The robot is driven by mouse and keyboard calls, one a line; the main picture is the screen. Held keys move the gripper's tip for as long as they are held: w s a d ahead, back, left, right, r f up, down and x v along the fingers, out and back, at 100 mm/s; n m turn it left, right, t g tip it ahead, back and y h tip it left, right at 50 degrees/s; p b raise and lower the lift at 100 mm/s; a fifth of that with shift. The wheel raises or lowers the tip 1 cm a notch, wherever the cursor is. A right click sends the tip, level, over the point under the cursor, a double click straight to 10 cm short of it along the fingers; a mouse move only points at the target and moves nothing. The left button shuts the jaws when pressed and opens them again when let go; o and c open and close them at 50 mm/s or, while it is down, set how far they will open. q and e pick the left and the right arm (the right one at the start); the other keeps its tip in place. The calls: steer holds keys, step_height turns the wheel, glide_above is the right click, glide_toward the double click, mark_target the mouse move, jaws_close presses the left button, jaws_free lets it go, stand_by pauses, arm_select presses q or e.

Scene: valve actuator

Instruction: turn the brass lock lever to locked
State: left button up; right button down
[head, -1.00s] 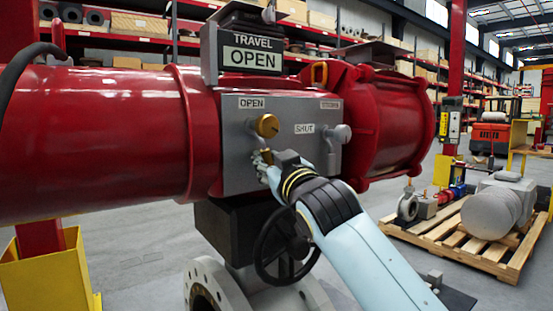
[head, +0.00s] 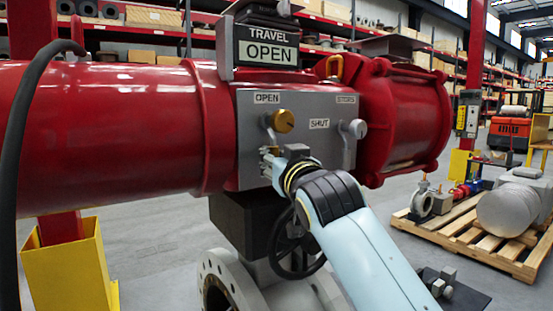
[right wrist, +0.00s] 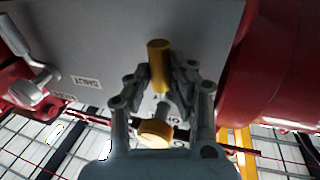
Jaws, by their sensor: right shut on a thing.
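The brass lock lever has a round brass hub (head: 283,120) on the grey panel (head: 250,150) of the red actuator. Its arm points down from the hub in the head view, below the OPEN label (head: 267,98). In the right wrist view, which is upside down, the brass grip (right wrist: 159,55) stands between my fingers, with the hub (right wrist: 155,131) nearer the palm. My left gripper is out of view.
A SHUT label (head: 319,124) and a grey-knobbed lever (head: 357,128) sit at the panel's right. The travel indicator (head: 268,45) above reads OPEN. A black handwheel (head: 295,245) is below my right arm. A pallet (head: 470,240) stands at right.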

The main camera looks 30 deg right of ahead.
steer(key=c, duration=1.2)
jaws_free()
steer(key=s, duration=0.4)
steer(key=s+a, duration=0.1)
steer(key=s, duration=0.3)
steer(key=s+a, duration=0.1)
steer(key=s, duration=0.2)
steer(key=shift+s+a+f, duration=0.1)
steer(key=shift+s+f, duration=0.3)
